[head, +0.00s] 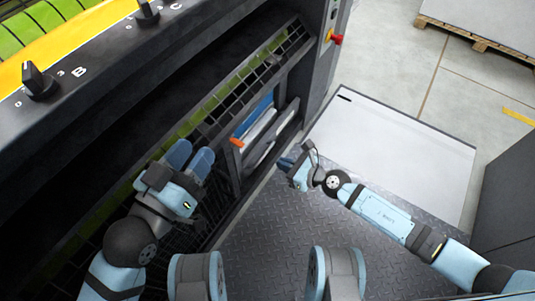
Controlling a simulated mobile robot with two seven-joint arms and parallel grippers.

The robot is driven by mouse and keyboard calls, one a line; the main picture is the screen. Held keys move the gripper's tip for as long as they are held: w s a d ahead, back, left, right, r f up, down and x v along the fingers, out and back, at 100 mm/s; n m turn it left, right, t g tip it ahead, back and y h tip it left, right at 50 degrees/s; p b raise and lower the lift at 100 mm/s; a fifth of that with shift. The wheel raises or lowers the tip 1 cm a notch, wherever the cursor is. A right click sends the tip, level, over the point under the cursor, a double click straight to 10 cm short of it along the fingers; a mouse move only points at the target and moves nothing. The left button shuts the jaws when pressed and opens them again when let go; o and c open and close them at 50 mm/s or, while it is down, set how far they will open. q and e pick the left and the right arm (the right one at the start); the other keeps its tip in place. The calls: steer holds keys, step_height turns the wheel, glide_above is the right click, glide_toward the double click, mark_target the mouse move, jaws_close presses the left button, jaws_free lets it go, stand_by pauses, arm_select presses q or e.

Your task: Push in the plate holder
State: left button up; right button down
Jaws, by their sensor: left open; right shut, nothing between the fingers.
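What appears to be the plate holder (266,146), a dark frame with light grey and blue panels and an orange piece at its near top corner, stands out from the front of the ink unit in the head view. My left gripper (191,152) is to the left of the holder, over the dark grid, with its two blue fingers apart and nothing between them. My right gripper (287,163) is shut and empty, a little right of and below the holder's front side. I cannot tell from this view whether it touches the holder.
Black knobs (40,82) sit on the machine's top panel at upper left. A red button (336,39) is on the column at the top. A light grey board (400,160) lies on the right. The patterned metal floor (270,235) in front is clear. A pallet stands at upper right.

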mark_target(242, 147)
arm_select(q)
steer(key=f+g+b, duration=0.1)
steer(key=f, duration=0.1)
steer(key=f+g+b, duration=0.1)
steer(key=f+b, duration=0.1)
steer(key=f, duration=0.1)
steer(key=shift+s+d+f+m, duration=0.1)
steer(key=shift+d+f+m, duration=0.1)
steer(key=shift+m, duration=0.1)
arm_select(e)
steer(key=r+x, duration=0.1)
steer(key=x, duration=1.1)
steer(key=shift+w+a, duration=0.3)
steer(key=shift+a, duration=0.15)
steer(key=shift+f, duration=0.1)
